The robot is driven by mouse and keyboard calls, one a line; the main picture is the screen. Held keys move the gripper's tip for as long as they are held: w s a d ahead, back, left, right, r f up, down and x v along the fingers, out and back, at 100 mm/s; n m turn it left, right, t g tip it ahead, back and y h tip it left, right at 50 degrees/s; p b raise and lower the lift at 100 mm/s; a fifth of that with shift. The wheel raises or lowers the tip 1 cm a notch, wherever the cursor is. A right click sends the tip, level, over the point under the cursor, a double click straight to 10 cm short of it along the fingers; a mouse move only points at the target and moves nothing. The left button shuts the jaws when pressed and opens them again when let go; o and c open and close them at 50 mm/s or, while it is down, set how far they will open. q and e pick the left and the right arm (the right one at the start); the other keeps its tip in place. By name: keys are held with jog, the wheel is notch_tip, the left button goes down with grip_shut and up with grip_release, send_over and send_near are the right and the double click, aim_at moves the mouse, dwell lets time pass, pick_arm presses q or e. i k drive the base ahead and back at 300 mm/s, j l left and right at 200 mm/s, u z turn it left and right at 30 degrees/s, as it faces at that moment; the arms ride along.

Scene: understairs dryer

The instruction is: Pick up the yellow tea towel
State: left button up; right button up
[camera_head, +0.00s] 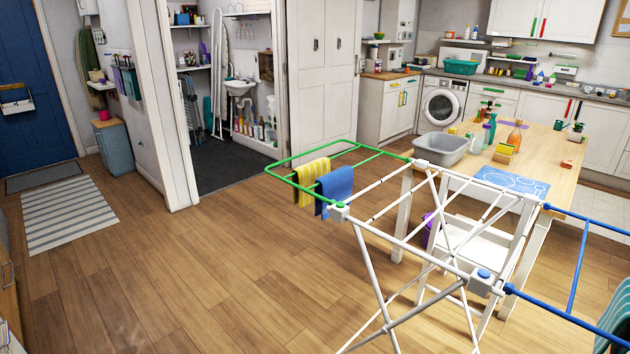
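Neither of my grippers shows in the head view.
The rack's blue wing (580,255) reaches right, with a teal striped cloth (614,322) at the lower right. A wooden table (540,160) with a grey basin (440,148) stands behind the rack. The wooden floor (200,270) left of the rack is clear.

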aim_at(307, 175)
jog(key=i, duration=0.95)
